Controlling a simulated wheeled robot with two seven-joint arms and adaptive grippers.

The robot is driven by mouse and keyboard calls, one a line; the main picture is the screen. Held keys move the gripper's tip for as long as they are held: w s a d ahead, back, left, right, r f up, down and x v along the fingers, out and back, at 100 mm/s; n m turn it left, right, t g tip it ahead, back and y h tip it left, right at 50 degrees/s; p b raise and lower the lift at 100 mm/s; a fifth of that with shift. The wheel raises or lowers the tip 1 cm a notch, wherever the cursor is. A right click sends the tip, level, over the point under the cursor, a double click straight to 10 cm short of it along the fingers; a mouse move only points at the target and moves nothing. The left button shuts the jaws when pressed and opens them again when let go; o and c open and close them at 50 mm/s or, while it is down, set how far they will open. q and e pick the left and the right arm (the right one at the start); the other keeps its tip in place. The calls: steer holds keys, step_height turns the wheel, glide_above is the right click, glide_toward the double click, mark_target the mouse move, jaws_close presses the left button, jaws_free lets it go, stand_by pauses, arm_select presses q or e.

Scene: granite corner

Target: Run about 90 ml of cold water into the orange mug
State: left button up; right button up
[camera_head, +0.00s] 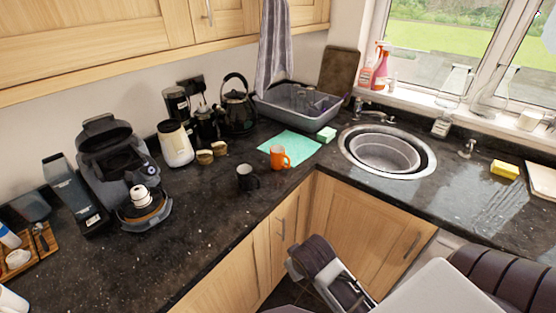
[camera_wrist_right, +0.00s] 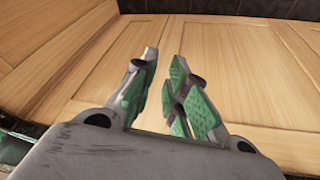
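The orange mug (camera_head: 279,160) stands upright on the dark counter, at the front edge of a green cloth, with its handle to the right. Its inside is too small to read. The sink (camera_head: 430,155) holds a round grey basin (camera_head: 384,152), and the tap (camera_head: 374,113) stands behind it. My right gripper (camera_wrist_right: 165,60) shows in the right wrist view, green-padded, empty, with its fingers apart, facing wooden cupboard doors. In the head view, my right arm is low in front of the counter, away from the mug. My left gripper is not in view.
A black mug (camera_head: 247,178) stands left of the orange mug. A yellow sponge (camera_head: 505,169) is right of the sink.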

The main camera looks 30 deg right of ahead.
steer(key=w+d+r+m+t+h, duration=0.3)
steer(key=w+d+r+m+h, duration=0.15)
steer(key=w, duration=0.35)
steer(key=w+d+r+m+t+h, duration=0.3)
steer(key=w+d+h, duration=0.15)
steer(key=w, duration=0.25)
steer(key=w+a+r+t+h, duration=0.1)
steer(key=w+r+t, duration=0.2)
steer(key=w+r, duration=0.2)
steer(key=shift+a+r+m+t, duration=0.15)
steer(key=shift+r+m+t, duration=0.25)
steer(key=shift+r, duration=0.2)
